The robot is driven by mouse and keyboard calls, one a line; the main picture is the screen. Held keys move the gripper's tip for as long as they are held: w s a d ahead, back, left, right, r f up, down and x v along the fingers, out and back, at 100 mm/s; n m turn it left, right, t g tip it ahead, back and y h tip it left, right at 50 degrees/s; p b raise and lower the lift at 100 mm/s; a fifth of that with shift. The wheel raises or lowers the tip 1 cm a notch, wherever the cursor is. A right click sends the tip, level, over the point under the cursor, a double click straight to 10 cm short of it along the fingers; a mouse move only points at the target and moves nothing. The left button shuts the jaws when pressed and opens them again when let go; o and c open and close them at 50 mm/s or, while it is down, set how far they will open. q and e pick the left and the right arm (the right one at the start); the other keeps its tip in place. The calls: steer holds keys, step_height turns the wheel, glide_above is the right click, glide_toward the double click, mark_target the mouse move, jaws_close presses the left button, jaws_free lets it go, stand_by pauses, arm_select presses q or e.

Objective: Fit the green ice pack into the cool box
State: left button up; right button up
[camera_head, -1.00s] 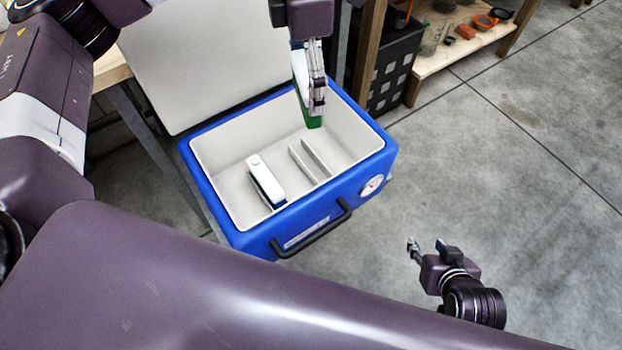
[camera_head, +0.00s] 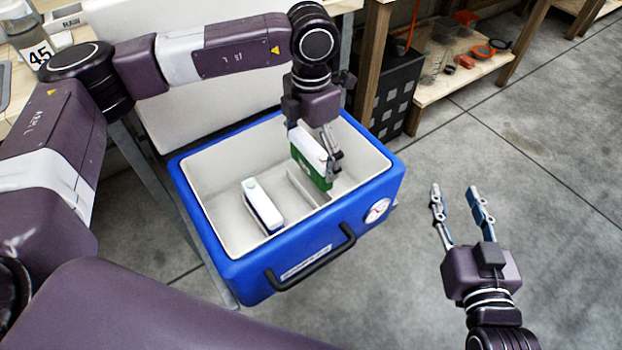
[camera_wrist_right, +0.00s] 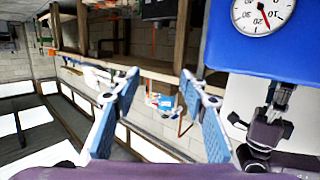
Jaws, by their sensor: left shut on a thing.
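The cool box (camera_head: 238,272) is blue with a white inside and stands open below my left arm. The green ice pack (camera_head: 312,162), with a white top, is in the right part of the box, above or beside the upright divider ribs (camera_head: 308,188). My left gripper (camera_head: 335,165) is shut on it from above. Whether the pack touches the floor or the ribs is hidden. My right gripper (camera_head: 462,190) is open and empty, to the right of the box over the floor. Its open fingers also show in the right wrist view (camera_wrist_right: 158,85).
A second pack with a white top and dark blue side (camera_head: 262,205) stands inside the box on the left. The box has a black handle (camera_head: 318,262) and a round dial (camera_head: 377,211). A black crate (camera_head: 393,95) and a wooden shelf (camera_head: 445,75) stand behind. The floor at right is clear.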

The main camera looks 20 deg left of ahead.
mark_target(311, 166)
arm_select(q)
step_height(311, 166, down, 4)
steer(key=shift+f+b, duration=0.1)
steer(key=shift+b, duration=0.25)
step_height(311, 166, down, 4)
steer(key=shift+r+b, duration=0.1)
steer(key=shift+b, duration=0.35)
arm_select(e)
step_height(311, 166, up, 10)
steer(key=a+t+y, duration=0.1)
steer(key=t, duration=0.4)
steer(key=shift+s+r+y, duration=0.15)
steer(key=shift+r+y, duration=0.05)
steer(key=shift+y, duration=0.1)
steer(key=shift+a, duration=0.15)
arm_select(q)
steer(key=shift+f, duration=0.2)
steer(key=o, duration=1.1)
steer(key=shift+o, duration=0.2)
arm_select(e)
steer(key=shift+s+r+t, duration=0.2)
steer(key=shift+r+t, duration=0.2)
steer(key=shift+r, duration=0.2)
arm_select(q)
steer(key=shift+r, duration=0.1)
arm_select(e)
steer(key=shift+w+y, duration=0.1)
steer(key=shift+y, duration=0.2)
